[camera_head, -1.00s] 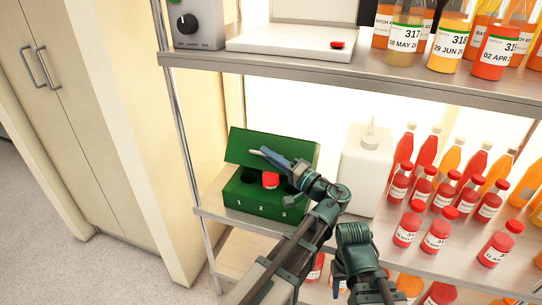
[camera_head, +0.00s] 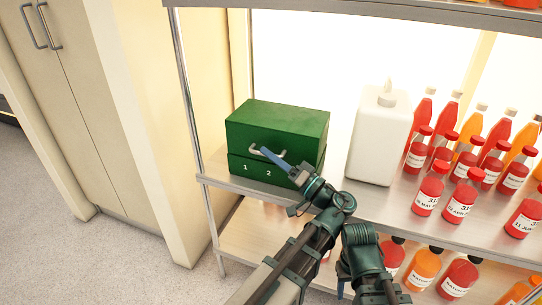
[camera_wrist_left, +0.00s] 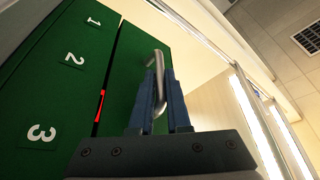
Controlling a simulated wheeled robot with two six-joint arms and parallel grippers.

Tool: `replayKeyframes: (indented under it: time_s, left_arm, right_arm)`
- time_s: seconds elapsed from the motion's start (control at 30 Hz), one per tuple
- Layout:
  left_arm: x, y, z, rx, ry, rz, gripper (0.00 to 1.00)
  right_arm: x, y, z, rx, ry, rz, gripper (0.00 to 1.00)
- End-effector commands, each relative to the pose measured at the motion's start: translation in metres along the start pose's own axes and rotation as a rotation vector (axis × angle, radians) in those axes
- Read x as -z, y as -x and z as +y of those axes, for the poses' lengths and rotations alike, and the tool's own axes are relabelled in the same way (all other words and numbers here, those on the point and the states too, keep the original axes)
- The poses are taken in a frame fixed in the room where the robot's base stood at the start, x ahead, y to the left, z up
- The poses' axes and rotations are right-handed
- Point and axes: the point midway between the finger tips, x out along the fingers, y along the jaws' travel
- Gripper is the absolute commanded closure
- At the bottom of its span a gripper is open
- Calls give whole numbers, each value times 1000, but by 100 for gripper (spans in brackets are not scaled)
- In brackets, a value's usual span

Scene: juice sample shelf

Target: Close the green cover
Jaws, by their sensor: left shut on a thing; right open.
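The green box (camera_head: 240,166) with numbers on its front stands at the left end of the middle shelf. Its green cover (camera_head: 278,117) is swung down over it, with a metal handle (camera_head: 254,150) on its front. In the left wrist view, a narrow dark gap with a bit of red showing runs between the numbered front and the cover (camera_wrist_left: 134,62). My left gripper (camera_head: 264,152) is shut on the handle; the wrist view shows the handle (camera_wrist_left: 159,80) between its fingers. My right gripper (camera_head: 343,286) is low, below the shelf edge, mostly hidden by its arm.
A white bottle (camera_head: 380,138) stands right of the box, close to it. Several juice bottles (camera_head: 430,188) fill the shelf further right. A metal post (camera_head: 190,100) is left of the box. More bottles (camera_head: 424,268) stand on the shelf below.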

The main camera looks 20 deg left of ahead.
Motion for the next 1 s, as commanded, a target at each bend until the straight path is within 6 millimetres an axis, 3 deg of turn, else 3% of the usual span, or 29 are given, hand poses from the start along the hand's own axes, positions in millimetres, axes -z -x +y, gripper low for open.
replayKeyframes:
  time_s: [0.57,0.6,0.63,1.0]
  left_arm:
    - [-2,2,6,-8,-2,1,100]
    - [-3,3,6,-8,-2,0,80]
    - [-3,2,6,-8,-2,0,74]
    - [-4,2,5,-2,-2,1,73]
  right_arm:
    - [0,-5,-1,1,1,0,50]
    - [0,-5,-1,1,1,0,50]
    - [0,-5,-1,1,1,0,50]
    - [0,-6,-1,1,1,0,50]
